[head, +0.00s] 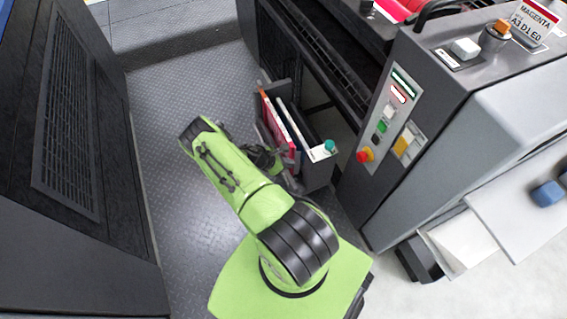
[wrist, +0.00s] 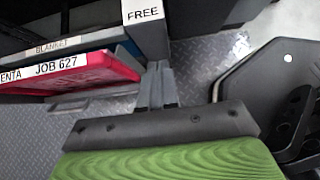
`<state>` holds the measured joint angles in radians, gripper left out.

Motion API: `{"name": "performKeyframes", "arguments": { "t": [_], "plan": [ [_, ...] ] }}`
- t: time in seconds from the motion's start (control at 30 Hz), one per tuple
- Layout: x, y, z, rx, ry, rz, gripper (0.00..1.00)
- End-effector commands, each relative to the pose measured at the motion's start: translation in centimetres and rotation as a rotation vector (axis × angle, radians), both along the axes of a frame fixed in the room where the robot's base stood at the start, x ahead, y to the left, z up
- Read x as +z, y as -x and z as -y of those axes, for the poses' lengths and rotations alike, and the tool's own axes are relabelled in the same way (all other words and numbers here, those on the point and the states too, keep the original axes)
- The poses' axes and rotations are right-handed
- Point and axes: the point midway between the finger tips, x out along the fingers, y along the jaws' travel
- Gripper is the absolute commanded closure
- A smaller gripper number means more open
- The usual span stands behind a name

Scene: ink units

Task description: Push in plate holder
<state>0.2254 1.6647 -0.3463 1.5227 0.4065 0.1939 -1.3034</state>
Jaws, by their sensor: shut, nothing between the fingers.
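The plate holder (head: 320,174) is a dark grey rack standing out from the press into the aisle in the head view. It holds upright plates, including a red plate (head: 283,127) and a blue-edged one. Its end carries a white tag and a teal knob (head: 329,146). In the wrist view the holder shows at upper left, with a white FREE label (wrist: 143,12) and a red plate (wrist: 75,72) marked JOB 627. My gripper (head: 264,157) is beside the holder's left side. In the wrist view its shut, empty fingers (wrist: 157,70) appear close below the FREE end; contact is unclear.
The grey press with its control panel (head: 391,115) stands right of the holder. A dark cabinet (head: 75,150) lines the left side. A dark panel with round cut-outs (wrist: 285,90) is at right in the wrist view.

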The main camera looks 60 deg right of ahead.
Motion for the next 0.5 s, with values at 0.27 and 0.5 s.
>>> {"name": "performKeyframes", "arguments": {
  "t": [0.27, 0.5],
  "plan": [
    [-3.3, 2.4, 4.0, -0.005, 0.003, 0.003, 1.00],
    [-3.1, 3.5, 6.0, -0.001, 0.000, 0.002, 1.00]
  ]
}}
